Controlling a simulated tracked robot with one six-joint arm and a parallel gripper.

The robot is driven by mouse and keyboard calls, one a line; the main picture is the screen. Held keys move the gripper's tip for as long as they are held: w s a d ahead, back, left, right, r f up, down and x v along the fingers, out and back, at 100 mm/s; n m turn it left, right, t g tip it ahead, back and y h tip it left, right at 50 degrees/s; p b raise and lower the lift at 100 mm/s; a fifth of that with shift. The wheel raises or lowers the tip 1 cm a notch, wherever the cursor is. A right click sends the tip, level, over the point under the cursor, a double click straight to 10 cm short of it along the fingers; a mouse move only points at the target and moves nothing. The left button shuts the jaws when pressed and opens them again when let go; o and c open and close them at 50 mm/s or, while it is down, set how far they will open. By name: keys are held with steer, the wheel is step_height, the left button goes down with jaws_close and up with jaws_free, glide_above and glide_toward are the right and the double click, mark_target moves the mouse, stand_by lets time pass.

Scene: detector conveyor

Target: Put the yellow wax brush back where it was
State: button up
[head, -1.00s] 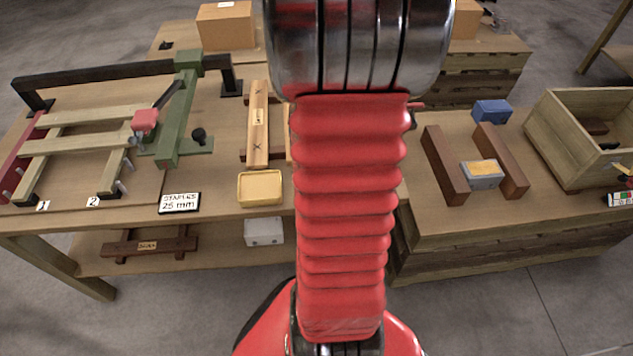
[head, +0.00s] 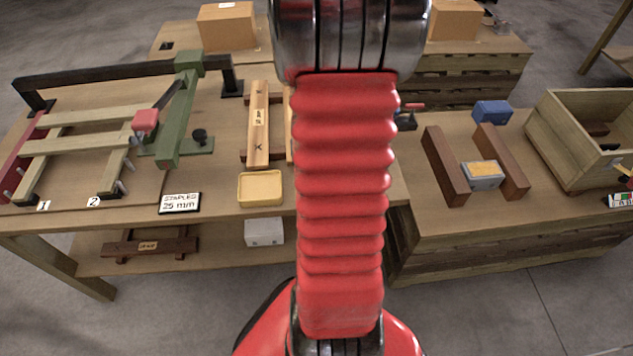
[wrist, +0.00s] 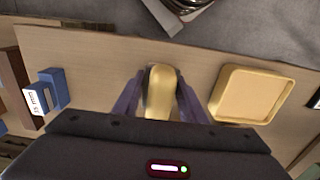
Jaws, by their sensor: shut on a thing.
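My gripper (wrist: 160,82) shows in the wrist view, with its dark purple fingers on both sides of the yellow wax brush (wrist: 160,95). It is shut on the brush, which lies between the fingers and points away from the wrist. Below it is a tan wooden tabletop; I cannot tell whether the brush touches it. A pale yellow tray (wrist: 225,101) is to the right of the gripper. In the head view my red arm hides the gripper and the brush. A yellow tray (head: 260,203) stands near the front edge of the left table there.
Brown blocks (head: 445,165), a grey box (head: 482,181), a blue box (head: 491,112) and a wooden crate (head: 565,150) stand on the right table.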

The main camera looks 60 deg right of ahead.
steer(key=o, duration=1)
steer(key=shift+f, duration=0.1)
step_height(320, 180, up, 12)
steer(key=shift+r, duration=0.15)
stand_by(0.7)
